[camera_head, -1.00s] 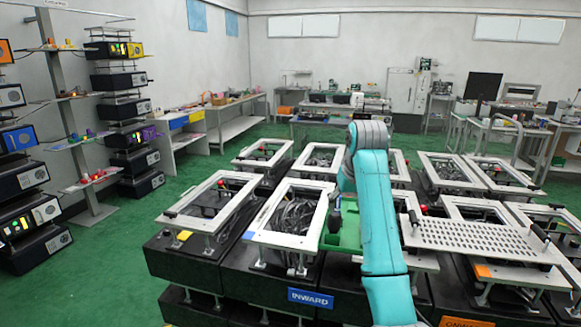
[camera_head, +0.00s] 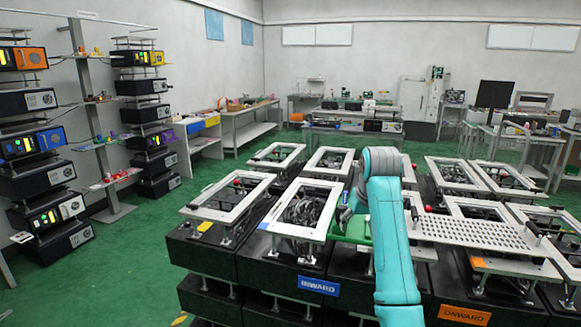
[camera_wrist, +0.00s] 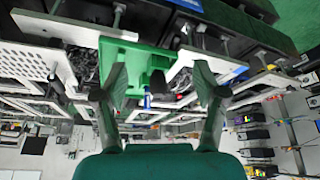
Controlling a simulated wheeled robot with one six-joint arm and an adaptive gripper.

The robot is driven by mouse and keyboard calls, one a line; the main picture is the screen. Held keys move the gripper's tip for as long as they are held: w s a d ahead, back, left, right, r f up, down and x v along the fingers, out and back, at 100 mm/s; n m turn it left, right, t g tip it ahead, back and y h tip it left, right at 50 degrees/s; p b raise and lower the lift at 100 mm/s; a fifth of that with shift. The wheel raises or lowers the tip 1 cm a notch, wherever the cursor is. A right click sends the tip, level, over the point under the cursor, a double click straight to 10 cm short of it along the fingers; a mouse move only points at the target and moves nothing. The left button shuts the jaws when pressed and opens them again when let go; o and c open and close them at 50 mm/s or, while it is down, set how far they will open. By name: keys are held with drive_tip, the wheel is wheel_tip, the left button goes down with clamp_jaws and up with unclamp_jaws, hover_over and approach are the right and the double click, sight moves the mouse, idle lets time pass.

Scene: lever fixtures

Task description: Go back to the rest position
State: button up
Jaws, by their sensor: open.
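My teal arm (camera_head: 390,235) reaches over a bank of black boxes with white frames on top. My gripper (camera_wrist: 163,88) is open in the wrist view, its two dark fingers spread apart with nothing held between them. A green fixture (camera_wrist: 137,60) with a small blue part (camera_wrist: 147,100) shows beyond and between the fingers; I cannot tell the distance. In the head view the green fixture (camera_head: 355,229) is mostly hidden behind my arm, and the fingertips are not clear.
White frames (camera_head: 300,232) with red-knobbed levers crowd around my arm. A perforated white plate (camera_head: 480,234) lies to the right. Racks of black boxes (camera_head: 45,178) stand at the left. Green floor (camera_head: 130,245) is open between the racks and the bank.

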drive_tip(key=s+f+t, duration=0.1)
drive_tip(key=s+f, duration=0.3)
drive_tip(key=f, duration=0.9)
drive_tip(key=s+f+t, duration=0.1)
drive_tip(key=s+f, duration=0.2)
drive_tip(key=f, duration=1)
drive_tip(key=s+f+t, duration=0.1)
drive_tip(key=s+f, duration=0.6)
drive_tip(key=s, duration=0.3)
drive_tip(key=s+f+t, duration=0.2)
drive_tip(key=s+f, duration=0.6)
drive_tip(key=s, duration=0.2)
drive_tip(key=s+r+t, duration=0.2)
drive_tip(key=s, duration=2)
drive_tip(key=s+r+t, duration=0.3)
drive_tip(key=s+r, duration=1.3)
drive_tip(key=s, duration=0.2)
drive_tip(key=shift+r+m, duration=0.4)
